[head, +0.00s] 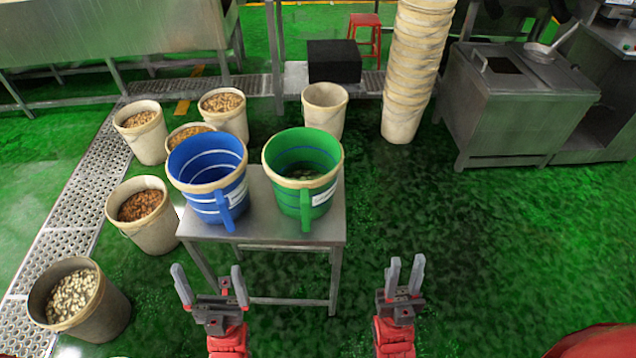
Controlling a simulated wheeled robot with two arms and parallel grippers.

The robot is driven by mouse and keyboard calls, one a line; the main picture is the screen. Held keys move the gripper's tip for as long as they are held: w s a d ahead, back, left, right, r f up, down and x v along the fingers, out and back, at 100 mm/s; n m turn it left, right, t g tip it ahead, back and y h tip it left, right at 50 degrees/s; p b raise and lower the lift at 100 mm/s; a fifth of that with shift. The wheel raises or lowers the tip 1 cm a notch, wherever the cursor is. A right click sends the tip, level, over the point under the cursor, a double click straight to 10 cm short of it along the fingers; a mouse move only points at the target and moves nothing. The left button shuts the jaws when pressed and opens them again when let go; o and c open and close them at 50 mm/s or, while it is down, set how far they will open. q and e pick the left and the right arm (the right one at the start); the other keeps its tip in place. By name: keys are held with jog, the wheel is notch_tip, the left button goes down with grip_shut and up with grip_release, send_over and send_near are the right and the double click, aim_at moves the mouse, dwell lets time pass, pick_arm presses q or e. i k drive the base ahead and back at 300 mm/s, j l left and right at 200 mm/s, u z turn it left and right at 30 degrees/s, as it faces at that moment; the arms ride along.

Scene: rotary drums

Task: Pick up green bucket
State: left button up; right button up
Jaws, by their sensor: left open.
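The green bucket (284,192) stands upright on the right side of a small metal table. It has a cream rim, a green handle strip on its front and a white label. Some contents show at its bottom, too dark to make out. My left gripper (208,268) is open and empty, in front of the table and below the blue bucket in the picture. My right gripper (406,258) is empty, to the right of the table, with a gap between its fingers. Neither gripper touches the green bucket.
A blue bucket (207,199) stands beside the green one on the metal table (262,222). Several cream buckets, some filled, stand on the floor left and behind. A tall bucket stack (413,70) and a steel cabinet (510,110) stand back right. The floor right of the table is clear.

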aim_at(303, 165)
jog(key=u, duration=1.95)
jog(key=z, duration=1.95)
jog(key=l+u, duration=0.1)
jog(key=u, duration=0.15)
jog(key=k+l+u, duration=0.1)
jog(key=u, duration=0.2)
jog(key=i, duration=0.5)
